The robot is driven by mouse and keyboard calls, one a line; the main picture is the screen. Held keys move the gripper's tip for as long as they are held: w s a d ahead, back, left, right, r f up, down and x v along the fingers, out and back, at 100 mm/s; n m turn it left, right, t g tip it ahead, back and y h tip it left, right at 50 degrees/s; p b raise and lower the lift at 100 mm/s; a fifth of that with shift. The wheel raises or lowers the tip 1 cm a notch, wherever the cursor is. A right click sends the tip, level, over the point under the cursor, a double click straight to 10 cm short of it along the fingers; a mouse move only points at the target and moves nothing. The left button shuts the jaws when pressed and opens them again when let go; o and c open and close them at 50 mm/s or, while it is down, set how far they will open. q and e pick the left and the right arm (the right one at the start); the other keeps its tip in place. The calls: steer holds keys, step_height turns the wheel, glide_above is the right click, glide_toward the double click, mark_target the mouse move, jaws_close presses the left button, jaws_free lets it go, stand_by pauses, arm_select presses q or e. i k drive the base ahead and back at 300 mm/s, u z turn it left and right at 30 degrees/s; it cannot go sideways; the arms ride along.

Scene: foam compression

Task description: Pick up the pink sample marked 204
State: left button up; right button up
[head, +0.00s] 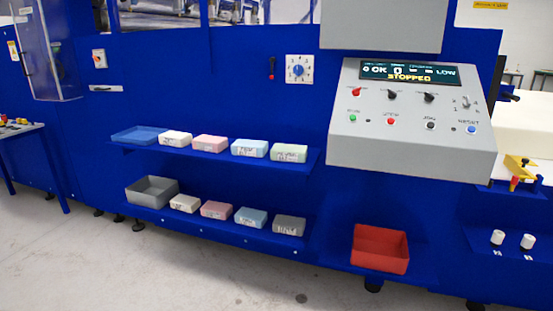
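Two pink foam blocks are in the head view. One pink block (210,143) sits on the upper blue shelf, between a white block and a light blue block. Another, duller pink block (216,209) sits on the lower shelf, between a beige block and a blue block. Both carry dark markings on their front faces, too small to read, so I cannot tell which is 204. Neither of my grippers is in view.
The upper shelf (135,149) also holds a blue tray (137,135), and the lower one a grey bin (152,190). A red bin (379,248) stands at the lower right. A control panel (410,120) reading STOPPED juts out above it. The floor in front is clear.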

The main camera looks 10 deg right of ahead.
mark_target(211, 143)
steer(key=z, duration=0.35)
steer(key=i, duration=1.25)
steer(key=u, duration=0.45)
steer(key=i, duration=1.35)
steer(key=u, duration=1.2)
steer(key=i, duration=0.15)
steer(key=z, duration=0.05)
